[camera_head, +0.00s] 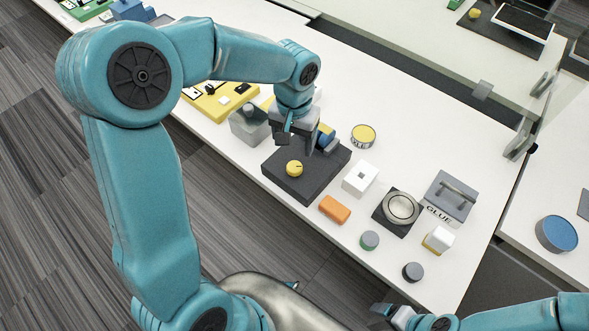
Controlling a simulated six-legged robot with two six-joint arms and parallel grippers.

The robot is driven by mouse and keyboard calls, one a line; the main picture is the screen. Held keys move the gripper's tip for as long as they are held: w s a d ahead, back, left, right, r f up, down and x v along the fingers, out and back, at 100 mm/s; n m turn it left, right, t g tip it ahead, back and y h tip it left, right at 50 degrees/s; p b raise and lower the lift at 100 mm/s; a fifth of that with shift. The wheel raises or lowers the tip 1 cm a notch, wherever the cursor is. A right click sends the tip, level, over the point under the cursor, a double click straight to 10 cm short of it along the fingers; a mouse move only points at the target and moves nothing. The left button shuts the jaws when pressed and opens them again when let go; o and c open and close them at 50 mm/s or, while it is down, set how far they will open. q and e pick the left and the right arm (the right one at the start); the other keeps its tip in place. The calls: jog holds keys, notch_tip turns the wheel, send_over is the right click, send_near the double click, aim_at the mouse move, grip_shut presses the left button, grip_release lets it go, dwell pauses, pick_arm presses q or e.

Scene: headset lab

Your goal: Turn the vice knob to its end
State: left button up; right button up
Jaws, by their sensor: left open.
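A dark grey block (318,176) lies on the white table and bears a round yellow knob (294,168) with a dark mark on top. A blue and yellow part (326,136) shows at the block's far side, partly behind my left gripper; I cannot tell which of these parts form the vice. My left gripper (297,144) points down over the far part of the block, open, with its fingers apart. It appears behind the yellow knob and apart from it. My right gripper (390,312) is low at the front edge, and its fingers are too small to judge.
Right of the block stand a white box (360,179), an orange block (335,209), a round dish (401,208) and a grey glue box (450,196). A grey container (249,126) stands close on the left. A yellow tin (363,136) stands behind.

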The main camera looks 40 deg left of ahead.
aim_at(294, 167)
pick_arm(q)
notch_tip(294, 167, down, 8)
jog(key=b, duration=0.4)
jog(key=shift+d+r+b, duration=0.15)
jog(key=shift+r+b, duration=0.05)
jog(key=shift+b, duration=0.2)
jog(key=shift+f, duration=0.4)
jog(key=shift+s+f+b, duration=0.15)
jog(key=shift+b, duration=0.25)
jog(key=shift+c, duration=0.3)
jog(key=c, duration=1)
